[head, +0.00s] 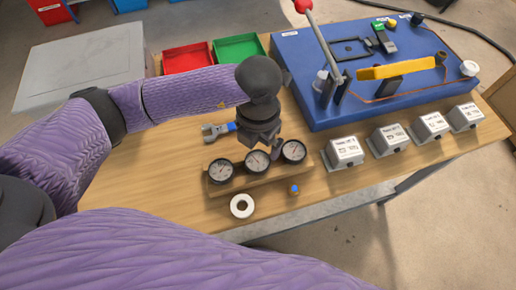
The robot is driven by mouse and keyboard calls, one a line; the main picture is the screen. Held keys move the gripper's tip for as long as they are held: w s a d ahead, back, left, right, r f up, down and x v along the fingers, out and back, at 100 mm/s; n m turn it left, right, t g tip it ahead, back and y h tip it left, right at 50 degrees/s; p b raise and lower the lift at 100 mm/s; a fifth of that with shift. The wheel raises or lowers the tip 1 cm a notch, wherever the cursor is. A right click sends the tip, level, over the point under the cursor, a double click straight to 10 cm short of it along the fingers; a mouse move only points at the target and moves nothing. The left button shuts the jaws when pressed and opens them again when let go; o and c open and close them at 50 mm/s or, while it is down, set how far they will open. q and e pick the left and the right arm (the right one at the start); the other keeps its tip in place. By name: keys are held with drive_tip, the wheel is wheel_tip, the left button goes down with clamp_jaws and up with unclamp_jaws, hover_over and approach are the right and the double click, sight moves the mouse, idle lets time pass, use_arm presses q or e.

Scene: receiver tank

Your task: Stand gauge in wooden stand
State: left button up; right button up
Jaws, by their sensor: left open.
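The wooden stand (264,178) lies near the front edge of the table. Three round gauges with dark rims and pale dials show at it: a left gauge (221,171), a middle gauge (257,162) and a right gauge (293,151). All three dials face up toward me. My left gripper (269,147) points down just behind the middle and right gauges. It is open, and its fingertips are partly hidden behind the dials. I cannot tell whether it touches a gauge. My right gripper is not in view.
A white ring (242,206) and a small blue-topped fitting (294,189) lie in front of the stand. Red (187,58) and green (238,47) trays, a blue panel (320,113) and several grey boxes (345,152) stand around.

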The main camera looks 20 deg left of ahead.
use_arm(q)
wheel_tip(320, 180, up, 4)
drive_tip(key=shift+r+p, duration=0.25)
drive_tip(key=shift+p, duration=0.05)
